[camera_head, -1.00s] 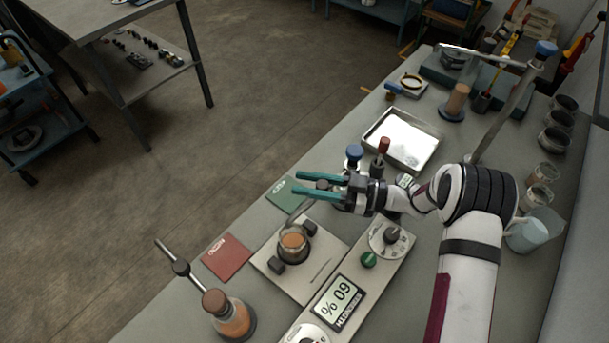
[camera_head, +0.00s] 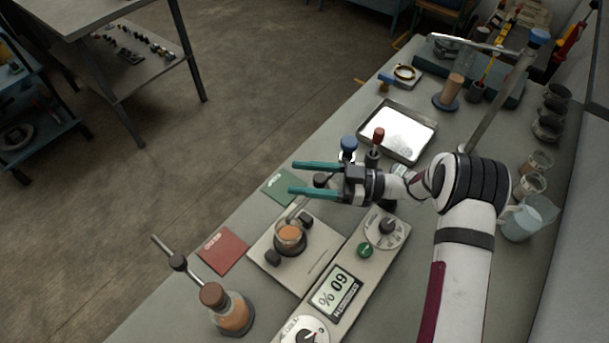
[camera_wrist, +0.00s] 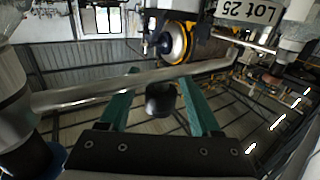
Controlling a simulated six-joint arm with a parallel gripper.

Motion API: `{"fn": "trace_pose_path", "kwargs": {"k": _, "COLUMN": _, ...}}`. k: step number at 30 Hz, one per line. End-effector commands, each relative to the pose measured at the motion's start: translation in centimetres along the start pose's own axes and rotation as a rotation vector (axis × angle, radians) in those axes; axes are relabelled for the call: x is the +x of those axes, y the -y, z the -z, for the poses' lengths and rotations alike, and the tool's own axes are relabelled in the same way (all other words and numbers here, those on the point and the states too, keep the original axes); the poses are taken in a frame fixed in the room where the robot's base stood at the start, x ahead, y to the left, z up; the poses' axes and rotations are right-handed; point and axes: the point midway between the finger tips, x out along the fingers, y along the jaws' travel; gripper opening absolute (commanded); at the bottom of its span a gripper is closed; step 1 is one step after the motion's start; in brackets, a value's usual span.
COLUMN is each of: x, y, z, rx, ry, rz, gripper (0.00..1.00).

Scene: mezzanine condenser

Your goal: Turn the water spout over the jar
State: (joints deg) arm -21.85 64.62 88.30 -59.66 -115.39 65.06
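A glass jar (camera_head: 290,238) with orange-brown contents stands on a pale plate between two dark blocks. A thin metal spout tube (camera_head: 296,212) slants down toward the jar from below my gripper; its base is partly hidden. My gripper (camera_head: 292,178) is open, its two teal fingers pointing left above the bench behind the jar. A dark round knob (camera_head: 320,180) shows between the fingers. In the wrist view, a black knob (camera_wrist: 160,100) also shows between the teal fingers (camera_wrist: 158,75), with no clear contact.
Blue-topped (camera_head: 348,144) and red-topped (camera_head: 378,136) knobs stand close behind my gripper. A metal tray (camera_head: 362,131) is farther back. A green pad (camera_head: 276,187), red pad (camera_head: 222,250) and flask (camera_head: 230,312) lie toward the front edge. A console display (camera_head: 335,290) is nearer.

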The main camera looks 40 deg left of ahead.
Motion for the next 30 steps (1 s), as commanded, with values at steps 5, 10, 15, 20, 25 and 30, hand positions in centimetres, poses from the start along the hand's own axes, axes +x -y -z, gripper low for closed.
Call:
{"fn": "trace_pose_path", "kwargs": {"k": 5, "x": -0.3, "y": 0.0, "z": 0.0, "rx": 0.000, "ry": 0.000, "rz": -0.002, "gripper": 0.64}}
{"fn": "trace_pose_path", "kwargs": {"k": 10, "x": -3.4, "y": -0.1, "z": 0.0, "rx": -0.001, "ry": 0.001, "rz": -0.006, "gripper": 0.64}}
{"fn": "trace_pose_path", "kwargs": {"k": 15, "x": -7.5, "y": -0.1, "z": -0.1, "rx": -0.002, "ry": 0.000, "rz": -0.004, "gripper": 0.64}}
{"fn": "trace_pose_path", "kwargs": {"k": 20, "x": -11.1, "y": -0.1, "z": -0.1, "rx": -0.001, "ry": 0.001, "rz": -0.005, "gripper": 0.64}}
{"fn": "trace_pose_path", "kwargs": {"k": 25, "x": -14.2, "y": 0.0, "z": -0.1, "rx": -0.001, "ry": 0.000, "rz": -0.003, "gripper": 0.64}}
{"fn": "trace_pose_path", "kwargs": {"k": 30, "x": -15.7, "y": 0.0, "z": 0.0, "rx": -0.001, "ry": 0.000, "rz": -0.002, "gripper": 0.64}}
